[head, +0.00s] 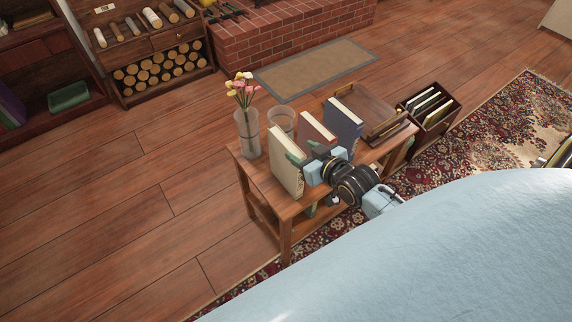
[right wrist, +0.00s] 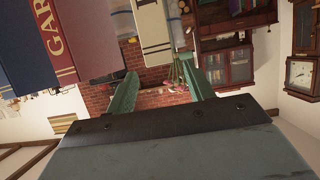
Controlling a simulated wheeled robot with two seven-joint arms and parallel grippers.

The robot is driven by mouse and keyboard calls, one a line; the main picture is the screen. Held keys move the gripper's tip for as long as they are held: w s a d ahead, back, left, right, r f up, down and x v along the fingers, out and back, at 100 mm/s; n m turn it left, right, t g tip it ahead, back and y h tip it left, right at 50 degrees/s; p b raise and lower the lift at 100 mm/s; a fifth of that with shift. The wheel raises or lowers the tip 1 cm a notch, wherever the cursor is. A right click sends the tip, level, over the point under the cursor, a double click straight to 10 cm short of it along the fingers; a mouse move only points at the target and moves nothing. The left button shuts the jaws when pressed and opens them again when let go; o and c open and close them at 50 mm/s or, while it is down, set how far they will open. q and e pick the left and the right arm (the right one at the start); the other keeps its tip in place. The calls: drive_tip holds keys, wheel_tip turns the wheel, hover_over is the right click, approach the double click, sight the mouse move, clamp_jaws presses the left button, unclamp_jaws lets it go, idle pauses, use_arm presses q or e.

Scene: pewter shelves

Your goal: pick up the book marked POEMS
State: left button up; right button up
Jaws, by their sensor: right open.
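A cream book (head: 285,161) stands upright at the near left part of a small wooden table (head: 286,211). In the right wrist view the cream book (right wrist: 153,27) has dark bands on its spine; I cannot read a title there. A red book (head: 316,134) stands beside it, and its spine (right wrist: 57,35) shows the letters GAR. A blue book (head: 343,124) stands farther right. No POEMS marking is readable. My right gripper (head: 308,156) is open, close to the cream book's spine. In the wrist view its green fingertips (right wrist: 160,68) are apart, with the cream book beyond them.
A glass vase with flowers (head: 247,132) and a clear glass (head: 281,122) stand behind the cream book. A wooden tray (head: 365,108) lies at the table's right. A crate of records (head: 430,107) stands beyond it. Open floor lies left of the table.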

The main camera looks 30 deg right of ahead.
sight(290, 144)
drive_tip(key=shift+a+b+x, duration=0.1)
drive_tip(key=shift+b+x, duration=0.2)
drive_tip(key=shift+x, duration=1.2)
drive_tip(key=shift+a+b+x, duration=0.15)
drive_tip(key=shift+b+x, duration=0.1)
drive_tip(key=shift+x, duration=1.3)
drive_tip(key=shift+r, duration=0.25)
drive_tip(key=shift+c, duration=0.2)
clamp_jaws()
drive_tip(key=shift+w+r, duration=0.1)
drive_tip(key=shift+r, duration=0.05)
